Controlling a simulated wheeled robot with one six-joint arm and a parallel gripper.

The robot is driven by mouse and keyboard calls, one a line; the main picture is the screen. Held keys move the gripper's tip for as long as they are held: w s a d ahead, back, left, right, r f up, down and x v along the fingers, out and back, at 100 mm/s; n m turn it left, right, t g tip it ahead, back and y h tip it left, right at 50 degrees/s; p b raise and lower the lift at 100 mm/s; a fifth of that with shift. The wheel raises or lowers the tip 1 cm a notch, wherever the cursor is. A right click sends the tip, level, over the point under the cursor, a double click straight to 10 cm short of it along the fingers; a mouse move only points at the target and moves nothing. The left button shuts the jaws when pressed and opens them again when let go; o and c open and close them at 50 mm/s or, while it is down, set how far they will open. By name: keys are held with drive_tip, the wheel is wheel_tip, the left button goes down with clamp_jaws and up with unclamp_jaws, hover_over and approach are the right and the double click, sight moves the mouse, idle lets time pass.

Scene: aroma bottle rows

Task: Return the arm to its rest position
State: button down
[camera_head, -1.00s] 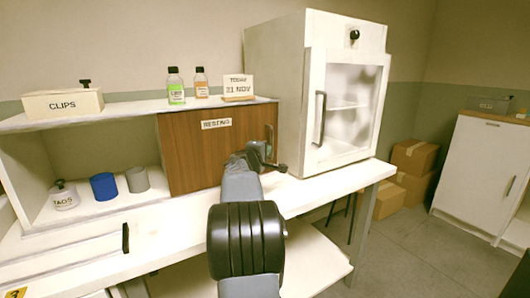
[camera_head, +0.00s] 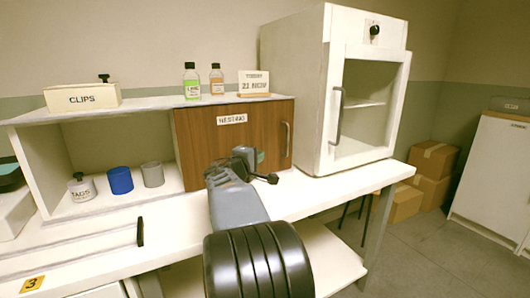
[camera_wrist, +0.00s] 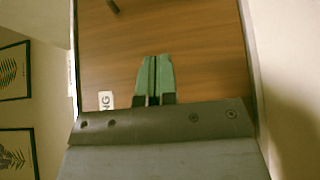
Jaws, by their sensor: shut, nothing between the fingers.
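My gripper (camera_wrist: 153,77) shows in the wrist view with its two green fingers pressed together and nothing between them. It points at the brown wooden door (camera_wrist: 205,50), part of whose sign shows sideways at the left. In the head view my gripper (camera_head: 259,158) is at the end of my grey arm, in front of the brown door marked RESTING (camera_head: 240,135). Part of the gripper is hidden behind my wrist. I cannot tell its exact distance from the door.
A white cabinet with a glass door (camera_head: 365,105) stands right of the brown door. A green bottle (camera_head: 192,86), an orange bottle (camera_head: 217,82), a date sign (camera_head: 254,83) and a CLIPS box (camera_head: 82,98) stand on the shelf. A blue cup (camera_head: 120,181) sits below.

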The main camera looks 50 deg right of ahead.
drive_tip(key=s+a+r+y+p, duration=0.2)
drive_tip(key=a+y+p, duration=0.4)
drive_tip(key=a+p, duration=0.4)
drive_tip(key=s+a+r+m+y+p, duration=0.1)
drive_tip(key=s+a+r+y+p, duration=0.2)
drive_tip(key=a+p, duration=0.8)
drive_tip(key=s+a+r+t+y+p, duration=0.1)
drive_tip(key=s+a+r+y+p, duration=0.2)
drive_tip(key=a+y+p, duration=0.5)
drive_tip(key=a+r+p, duration=0.1)
drive_tip(key=a+p, duration=0.1)
drive_tip(key=a, duration=0.9)
drive_tip(key=shift+s+r+y, duration=0.25)
drive_tip(key=shift+y, duration=0.05)
